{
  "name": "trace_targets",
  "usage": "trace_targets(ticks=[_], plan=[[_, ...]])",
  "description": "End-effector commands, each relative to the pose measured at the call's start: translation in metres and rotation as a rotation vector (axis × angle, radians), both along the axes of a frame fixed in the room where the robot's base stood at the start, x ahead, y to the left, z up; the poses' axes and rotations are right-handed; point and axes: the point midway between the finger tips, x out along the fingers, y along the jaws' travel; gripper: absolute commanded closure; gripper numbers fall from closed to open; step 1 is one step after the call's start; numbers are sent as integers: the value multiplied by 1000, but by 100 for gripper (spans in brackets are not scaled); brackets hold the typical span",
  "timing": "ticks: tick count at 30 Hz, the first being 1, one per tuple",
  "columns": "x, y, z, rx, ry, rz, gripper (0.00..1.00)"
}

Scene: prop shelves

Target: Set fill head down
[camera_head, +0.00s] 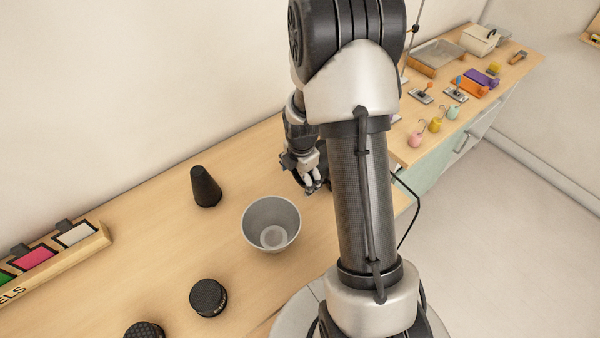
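I cannot pick out a fill head for certain in this view. My gripper (313,184) is above the wooden bench, just behind and right of the grey bowl-shaped dish. It points down and is partly hidden by my own arm, so its fingers and anything between them do not show clearly. The dish (271,223) stands open side up on the bench. A black tapered cone (205,187) stands upright to its left. A black round ribbed piece (208,297) lies nearer the front edge.
A second black round piece (145,331) is cut off at the bottom edge. A wooden rack (58,262) with coloured cards is at left. The far bench holds a metal tray (437,55), a white box (479,39) and several small coloured weights. My arm hides the bench's middle.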

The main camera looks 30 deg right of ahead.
Motion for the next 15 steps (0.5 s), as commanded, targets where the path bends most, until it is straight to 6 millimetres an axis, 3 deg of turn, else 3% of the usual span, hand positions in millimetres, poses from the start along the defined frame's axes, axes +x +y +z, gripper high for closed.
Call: trace_targets(ticks=[6,15], plan=[[1,-1,1,-2,-3,0,4],[2,-1,1,-2,-4,0,4]])
